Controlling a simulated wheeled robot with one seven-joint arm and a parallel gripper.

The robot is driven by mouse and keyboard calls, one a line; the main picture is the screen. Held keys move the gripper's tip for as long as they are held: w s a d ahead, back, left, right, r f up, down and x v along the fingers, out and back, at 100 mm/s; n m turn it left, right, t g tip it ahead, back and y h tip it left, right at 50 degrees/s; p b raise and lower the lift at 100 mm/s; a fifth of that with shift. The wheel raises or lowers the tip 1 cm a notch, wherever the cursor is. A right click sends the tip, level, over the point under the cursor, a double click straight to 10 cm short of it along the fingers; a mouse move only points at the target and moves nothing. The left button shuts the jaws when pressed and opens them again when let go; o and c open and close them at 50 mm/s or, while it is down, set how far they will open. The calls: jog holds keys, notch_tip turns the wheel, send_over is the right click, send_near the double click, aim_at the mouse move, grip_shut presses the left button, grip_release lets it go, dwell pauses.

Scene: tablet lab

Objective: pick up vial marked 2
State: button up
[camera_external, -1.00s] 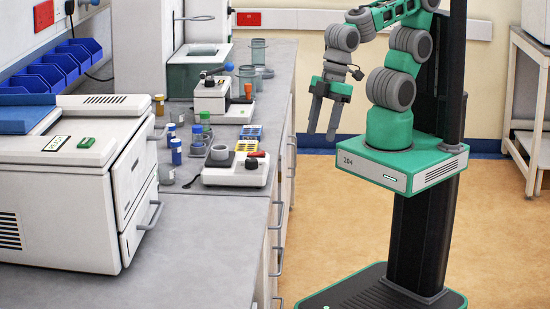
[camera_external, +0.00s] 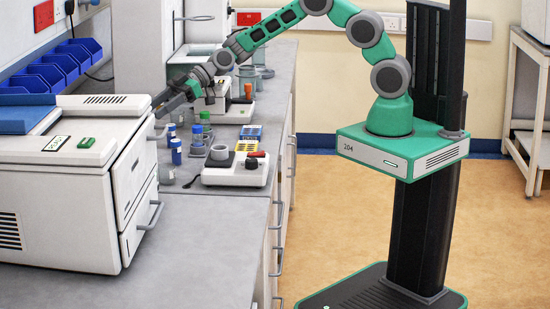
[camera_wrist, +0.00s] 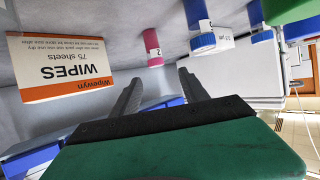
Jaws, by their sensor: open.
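The vial marked 2 (camera_wrist: 152,45) shows in the wrist view as a small pink vial with a white label and a dark number. It stands on the bench just beyond my gripper (camera_wrist: 159,77), between the lines of the two fingers. The fingers are apart with nothing between them. In the external view my gripper (camera_external: 162,106) reaches left over the bench, beside the big white machine. I cannot make out the pink vial in that view.
In the external view, a blue vial (camera_external: 176,152), green-capped bottle (camera_external: 205,117) and white device (camera_external: 236,174) stand nearby. The white machine (camera_external: 60,200) fills the left.

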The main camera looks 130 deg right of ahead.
jog(key=shift+w+d+f, duration=0.1)
jog(key=shift+w+d, duration=0.15)
jog(key=p+x, duration=0.1)
jog(key=x, duration=0.2)
jog(key=p+x, duration=0.1)
jog(key=x, duration=0.3)
jog(key=shift+f+p, duration=0.4)
jog(key=shift+f, duration=0.1)
jog(key=shift+s, duration=0.1)
jog(key=shift+c, duration=0.2)
grip_shut()
